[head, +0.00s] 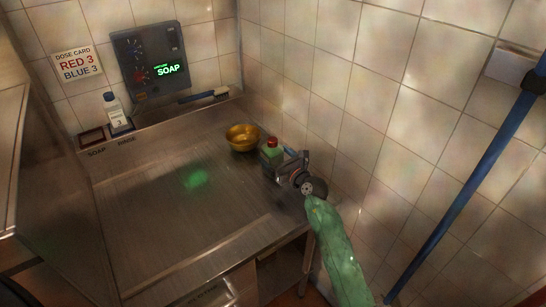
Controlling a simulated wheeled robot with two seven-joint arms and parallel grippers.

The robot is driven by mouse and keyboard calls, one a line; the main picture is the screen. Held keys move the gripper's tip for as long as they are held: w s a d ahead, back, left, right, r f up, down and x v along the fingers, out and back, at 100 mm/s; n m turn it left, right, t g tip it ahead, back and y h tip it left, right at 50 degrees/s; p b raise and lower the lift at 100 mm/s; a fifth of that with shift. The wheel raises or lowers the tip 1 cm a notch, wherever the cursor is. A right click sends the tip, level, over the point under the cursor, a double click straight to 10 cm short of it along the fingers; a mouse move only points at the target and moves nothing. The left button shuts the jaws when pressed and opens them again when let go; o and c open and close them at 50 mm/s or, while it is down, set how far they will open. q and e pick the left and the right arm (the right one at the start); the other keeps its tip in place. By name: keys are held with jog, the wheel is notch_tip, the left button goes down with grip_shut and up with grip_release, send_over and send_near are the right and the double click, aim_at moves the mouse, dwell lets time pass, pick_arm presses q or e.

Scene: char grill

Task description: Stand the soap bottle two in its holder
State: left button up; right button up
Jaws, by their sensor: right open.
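A green bottle with a red cap (271,155), which looks like the soap bottle, stands upright on the steel counter near its right side. My right gripper (281,161) is open at the bottle's right side. Its jaws partly hide the bottle, and I cannot tell whether they touch it. A dark square holder (92,138) at the back left, above the label SOAP, looks empty. My left gripper is not in view.
A pale bottle marked 3 (116,114) stands by the RINSE label. A brass bowl (242,138) is left of and behind the green bottle. A brush (205,96) lies on the back ledge below a dispenser panel (150,62) reading SOAP. The middle of the counter (150,210) is clear.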

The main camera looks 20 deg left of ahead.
aim_at(269, 149)
jog(key=shift+w+a+r+p, duration=0.2)
jog(key=shift+w+a+p, duration=0.15)
jog(key=shift+a, duration=0.25)
jog(key=shift+w+a+r+p, duration=0.2)
jog(key=shift+w+a, duration=0.25)
jog(key=shift+a, duration=0.15)
jog(key=shift+w+a+f, duration=0.25)
jog(key=shift+w+a, duration=0.1)
jog(key=shift+w, duration=0.05)
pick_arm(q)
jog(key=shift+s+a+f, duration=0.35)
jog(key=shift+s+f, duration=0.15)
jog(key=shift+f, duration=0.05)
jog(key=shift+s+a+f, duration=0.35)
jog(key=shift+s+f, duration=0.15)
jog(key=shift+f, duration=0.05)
pick_arm(e)
jog(key=shift+s, duration=0.1)
jog(key=shift+c, duration=0.4)
jog(key=c, duration=1.1)
jog(key=shift+r, duration=0.1)
jog(key=shift+c, duration=0.8)
jog(key=shift+r, duration=0.1)
